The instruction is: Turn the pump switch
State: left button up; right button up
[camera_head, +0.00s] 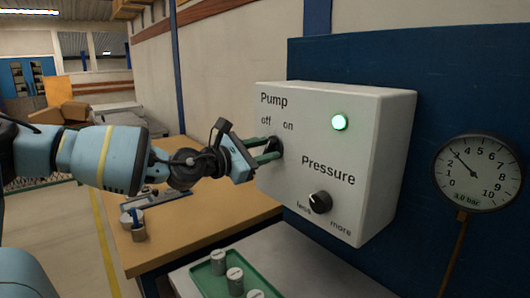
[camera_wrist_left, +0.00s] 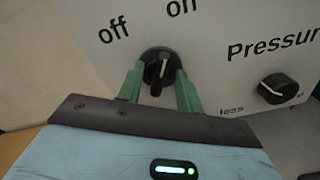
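The pump switch (camera_head: 275,147) is a black knob on the white panel box (camera_head: 300,120), under the words "off" and "on". In the left wrist view its white mark (camera_wrist_left: 164,67) points up, roughly toward "on". The green lamp (camera_head: 340,122) on the box is lit. My left gripper (camera_head: 268,150) is at the switch, with one green finger on each side of the knob. In the left wrist view the fingers (camera_wrist_left: 159,88) stand apart, with gaps beside the knob's grip bar. Contact with the knob's rim cannot be told. My right gripper is not in view.
The pressure knob (camera_head: 320,202) sits lower on the box. A gauge (camera_head: 478,172) on the right reads about 3.0 bar. A wooden bench (camera_head: 180,222) stands below my left arm. A green tray (camera_head: 208,280) with metal cylinders (camera_head: 235,280) lies in front of the box.

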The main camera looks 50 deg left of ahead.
pick_arm(q)
jog(key=shift+w, duration=0.2)
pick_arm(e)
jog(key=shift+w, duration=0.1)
pick_arm(q)
grip_shut()
